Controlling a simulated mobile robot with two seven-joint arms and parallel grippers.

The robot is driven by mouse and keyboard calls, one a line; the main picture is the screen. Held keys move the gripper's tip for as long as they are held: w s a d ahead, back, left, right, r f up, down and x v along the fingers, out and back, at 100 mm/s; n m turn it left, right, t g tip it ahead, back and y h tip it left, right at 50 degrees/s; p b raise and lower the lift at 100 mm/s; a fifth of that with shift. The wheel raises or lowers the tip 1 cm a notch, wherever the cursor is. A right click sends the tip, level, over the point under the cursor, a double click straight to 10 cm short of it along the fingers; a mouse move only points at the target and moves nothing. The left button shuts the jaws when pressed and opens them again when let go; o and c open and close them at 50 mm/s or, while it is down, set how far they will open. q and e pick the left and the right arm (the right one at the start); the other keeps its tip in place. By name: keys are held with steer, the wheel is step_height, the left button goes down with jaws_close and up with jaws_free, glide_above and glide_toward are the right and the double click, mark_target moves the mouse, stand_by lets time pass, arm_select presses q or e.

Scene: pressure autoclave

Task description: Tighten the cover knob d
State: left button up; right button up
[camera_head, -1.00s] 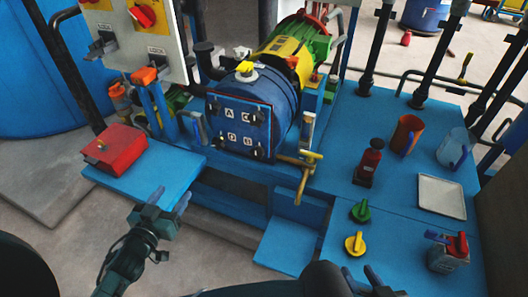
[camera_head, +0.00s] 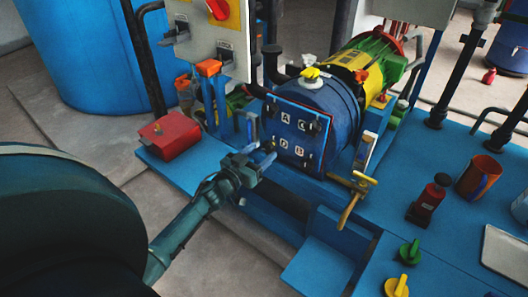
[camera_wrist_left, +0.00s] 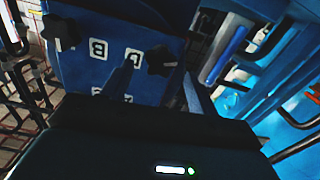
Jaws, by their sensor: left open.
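The blue square cover (camera_head: 297,135) closes the front of the blue vessel and carries white labels A, C, D and B with dark knobs near its corners. My left gripper (camera_head: 262,155) is open in front of the cover's lower left corner, by label D. In the left wrist view, the cover (camera_wrist_left: 85,70) appears upside down. The dark star-shaped knob d (camera_wrist_left: 160,59) beside label D shows between and just beyond the open fingers of my left gripper (camera_wrist_left: 160,72). I cannot tell whether they touch it. In the head view the gripper largely hides knob d.
A red box (camera_head: 168,136) sits on the blue ledge left of my left gripper. A brass valve handle (camera_head: 354,195) sticks out right of the cover.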

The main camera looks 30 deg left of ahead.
arm_select(q)
steer(key=shift+w, duration=0.6)
steer(key=shift+w+d, duration=0.1)
steer(key=shift+w, duration=0.45)
arm_select(e)
steer(key=shift+s+d+f, duration=0.1)
steer(key=shift+s+f, duration=0.05)
steer(key=shift+s, duration=0.15)
arm_select(q)
steer(key=shift+c, duration=0.6)
steer(key=c, duration=0.9)
steer(key=shift+o, duration=0.2)
arm_select(e)
steer(key=shift+w, duration=0.15)
